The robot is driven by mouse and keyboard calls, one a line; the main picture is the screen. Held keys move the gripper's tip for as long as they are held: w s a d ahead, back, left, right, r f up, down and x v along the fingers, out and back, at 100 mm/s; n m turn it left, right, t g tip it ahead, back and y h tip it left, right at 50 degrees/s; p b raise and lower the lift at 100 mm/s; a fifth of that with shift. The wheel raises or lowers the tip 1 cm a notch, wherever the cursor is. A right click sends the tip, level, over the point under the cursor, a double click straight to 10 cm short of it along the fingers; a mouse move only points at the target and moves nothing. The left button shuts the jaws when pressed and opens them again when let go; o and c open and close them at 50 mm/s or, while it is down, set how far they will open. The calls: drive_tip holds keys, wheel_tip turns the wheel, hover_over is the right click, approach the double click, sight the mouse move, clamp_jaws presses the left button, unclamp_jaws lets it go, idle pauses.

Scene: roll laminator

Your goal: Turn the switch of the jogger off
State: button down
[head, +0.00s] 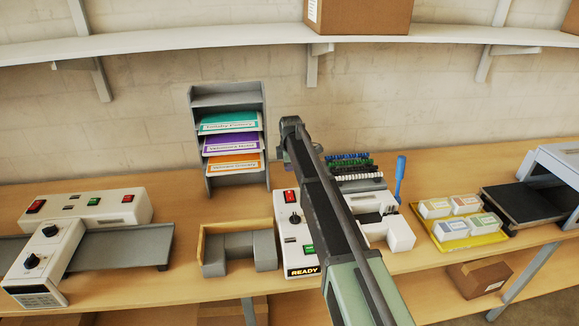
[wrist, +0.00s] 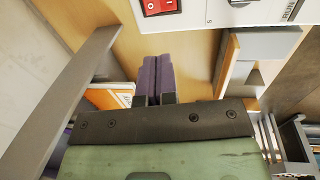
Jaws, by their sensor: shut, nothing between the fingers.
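A white control box (head: 309,262) with a READY label stands on the bench right of a wooden tray. I take it for the jogger, but no name is readable. Its red switch (head: 289,196) is at the far end, above a black knob (head: 295,218) and a green button (head: 309,249). A red rocker switch (wrist: 162,5) on a white panel is cut off by the top edge of the wrist view; its position is unclear. My gripper (wrist: 153,68) is shut and empty, apart from that switch. In the head view my arm hides part of the box.
The wooden tray (head: 205,253) with grey blocks stands left of the box. A grey paper rack (head: 196,130) stands behind, near my wrist. A white machine (head: 50,253) is at left. Binding combs (head: 350,165), a blue tool (head: 400,178) and a yellow tray (head: 470,240) are at right.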

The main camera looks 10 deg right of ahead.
drive_tip(key=w, duration=0.2)
drive_tip(key=b, duration=1.4)
approach(289, 195)
drive_tip(key=w+f, duration=0.1)
drive_tip(key=f, duration=0.1)
drive_tip(key=w+f, duration=0.1)
drive_tip(key=f, duration=0.2)
drive_tip(key=w+f, duration=0.1)
drive_tip(key=f, duration=0.1)
drive_tip(key=shift+f, duration=0.15)
drive_tip(key=shift+f, duration=0.2)
drive_tip(key=shift+s, duration=0.1)
drive_tip(key=shift+s+r, duration=0.25)
drive_tip(key=shift+s, duration=0.55)
drive_tip(key=shift+w, duration=0.15)
